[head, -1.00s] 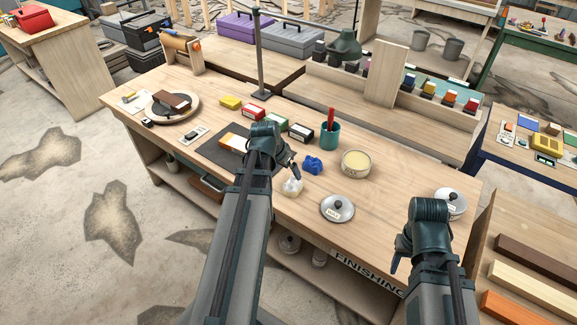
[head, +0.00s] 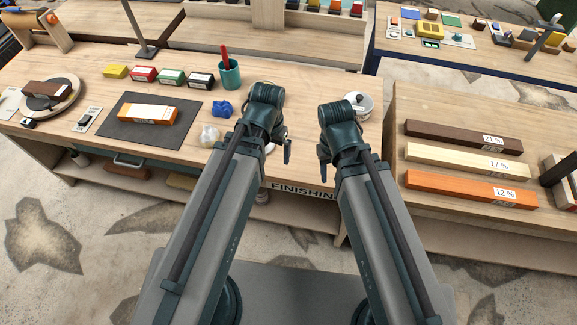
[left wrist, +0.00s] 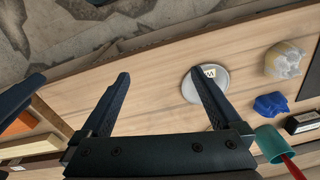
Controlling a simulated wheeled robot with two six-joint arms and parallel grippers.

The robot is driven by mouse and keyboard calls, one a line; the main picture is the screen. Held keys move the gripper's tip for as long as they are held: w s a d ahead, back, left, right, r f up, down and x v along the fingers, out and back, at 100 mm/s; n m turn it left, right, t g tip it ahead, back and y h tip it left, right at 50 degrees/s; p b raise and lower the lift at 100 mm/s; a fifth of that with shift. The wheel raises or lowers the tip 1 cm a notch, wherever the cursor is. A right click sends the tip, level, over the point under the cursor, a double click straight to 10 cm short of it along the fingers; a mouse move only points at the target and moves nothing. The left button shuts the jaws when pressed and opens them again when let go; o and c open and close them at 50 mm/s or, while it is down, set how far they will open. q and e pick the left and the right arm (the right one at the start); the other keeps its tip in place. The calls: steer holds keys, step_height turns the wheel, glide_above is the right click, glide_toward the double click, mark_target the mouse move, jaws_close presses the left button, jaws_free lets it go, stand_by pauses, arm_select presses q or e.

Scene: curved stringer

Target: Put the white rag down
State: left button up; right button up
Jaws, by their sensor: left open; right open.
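The crumpled white rag (head: 210,136) lies on the wooden bench near its front edge, just left of my left arm. It also shows in the left wrist view (left wrist: 286,58) at the right, outside the jaws. A crumpled blue rag (head: 222,108) lies just behind it. My left gripper (left wrist: 160,78) is open and empty above the bench, with a grey round lid (left wrist: 205,88) by one finger. In the head view my left gripper (head: 287,150) is right of the white rag. My right gripper (head: 323,155) is open and empty, further right; its fingers are barely visible.
A teal cup (head: 229,75) with a red handle stands behind the rags. A dark mat (head: 133,133) with an orange-and-white block lies left. A lidded white tin (head: 358,104) stands behind my right arm. Labelled wood bars (head: 455,158) lie on the table at right.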

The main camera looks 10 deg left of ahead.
arm_select(q)
steer(key=s+d+g+y, duration=0.1)
steer(key=s+d, duration=0.4)
steer(key=shift+d+m, duration=0.25)
steer(key=shift+m, duration=0.05)
steer(key=shift+w+r, duration=0.1)
stand_by(1.0)
